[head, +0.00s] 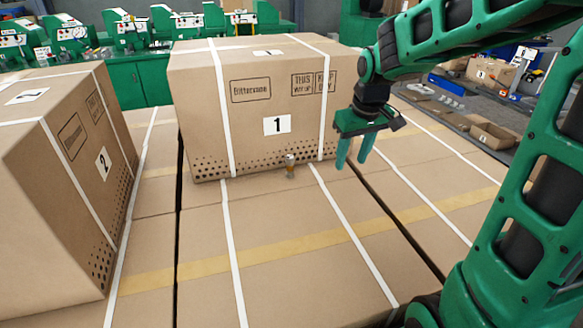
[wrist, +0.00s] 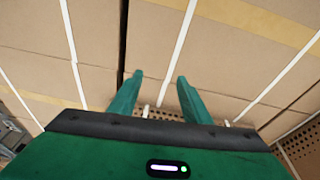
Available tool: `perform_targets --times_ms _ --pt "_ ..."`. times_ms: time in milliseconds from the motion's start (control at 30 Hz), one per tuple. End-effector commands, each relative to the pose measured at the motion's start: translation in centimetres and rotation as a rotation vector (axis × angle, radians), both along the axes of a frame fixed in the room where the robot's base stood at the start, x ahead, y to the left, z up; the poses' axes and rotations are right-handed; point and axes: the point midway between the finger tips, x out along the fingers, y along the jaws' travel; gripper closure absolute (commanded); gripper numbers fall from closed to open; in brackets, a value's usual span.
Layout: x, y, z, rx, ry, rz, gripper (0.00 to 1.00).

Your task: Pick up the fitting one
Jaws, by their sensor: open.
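A small fitting (head: 290,166), greyish on top and brownish below, stands upright on the cardboard surface, close in front of the large box marked 1 (head: 262,90). My gripper (head: 353,165) is open and empty, to the right of the fitting and apart from it, with its green fingers pointing down. In the wrist view the two green fingers (wrist: 160,78) are spread over strapped cardboard. The fitting cannot be made out in the wrist view.
A second box marked 2 (head: 75,170) stands at the left. Strapped cartons (head: 290,255) form the surface, with dark gaps between them. Green machines (head: 130,35) line the back. An open carton (head: 490,136) lies at the far right. The cartons in front of the fitting are clear.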

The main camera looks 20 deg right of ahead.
Motion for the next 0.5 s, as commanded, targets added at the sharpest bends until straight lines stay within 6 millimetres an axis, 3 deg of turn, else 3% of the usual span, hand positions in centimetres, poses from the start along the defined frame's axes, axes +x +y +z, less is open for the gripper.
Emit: perform_targets --times_ms 33,100,200,300,500 --pt "2.7 1.6 -0.5 0.009 -0.019 0.063 0.56" --pt "5.9 3.7 -0.8 0.025 -0.052 0.142 0.56" --pt "9.4 6.4 -1.3 0.047 -0.093 0.231 0.56" --pt "11.6 8.4 -1.6 0.067 -0.123 0.288 0.56" --pt "13.5 9.9 -2.5 0.083 -0.145 0.328 0.56"
